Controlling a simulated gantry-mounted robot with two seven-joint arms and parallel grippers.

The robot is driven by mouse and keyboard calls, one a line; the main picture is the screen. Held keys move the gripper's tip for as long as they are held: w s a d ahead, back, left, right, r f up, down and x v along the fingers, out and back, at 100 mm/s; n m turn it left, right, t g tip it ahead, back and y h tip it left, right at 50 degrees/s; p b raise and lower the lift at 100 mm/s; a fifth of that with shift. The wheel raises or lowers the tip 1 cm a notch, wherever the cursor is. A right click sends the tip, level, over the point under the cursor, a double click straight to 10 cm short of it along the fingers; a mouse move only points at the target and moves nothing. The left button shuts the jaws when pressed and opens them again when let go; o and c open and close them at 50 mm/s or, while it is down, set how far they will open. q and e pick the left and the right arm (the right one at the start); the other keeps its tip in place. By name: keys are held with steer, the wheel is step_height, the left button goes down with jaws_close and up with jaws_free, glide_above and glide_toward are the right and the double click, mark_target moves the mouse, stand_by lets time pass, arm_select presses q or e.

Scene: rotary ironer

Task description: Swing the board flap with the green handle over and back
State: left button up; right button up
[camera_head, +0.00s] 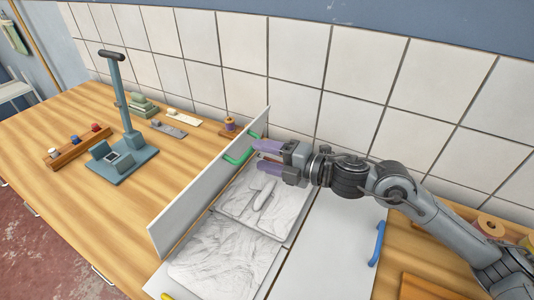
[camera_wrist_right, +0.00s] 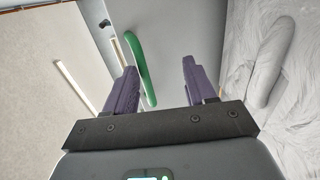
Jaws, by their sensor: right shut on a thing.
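The white board flap (camera_head: 195,195) stands on edge, nearly upright, along the left side of the board. Its green handle (camera_head: 240,156) is on the face toward the right; the handle also shows in the right wrist view (camera_wrist_right: 140,65). My right gripper (camera_head: 268,157) comes in from the right, with its purple fingers at the far end of the handle. My left gripper is not in view.
Grey-white patterned panels (camera_head: 225,260) lie right of the flap. A flat white panel (camera_head: 325,250) with a blue handle (camera_head: 377,243) lies further right. A grey-blue stand (camera_head: 125,165) and a wooden rack (camera_head: 75,146) are on the left. A tiled wall (camera_head: 295,50) closes the back.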

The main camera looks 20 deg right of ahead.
steer(key=shift+d+f+h, duration=0.2)
steer(key=shift+f+h, duration=0.1)
steer(key=shift+f, duration=0.45)
steer(key=r+b+v, duration=0.1)
steer(key=b+v, duration=0.1)
steer(key=v, duration=0.8)
steer(key=shift+s+d+r, duration=0.15)
steer(key=shift+s+r, duration=0.05)
steer(key=shift+s, duration=0.05)
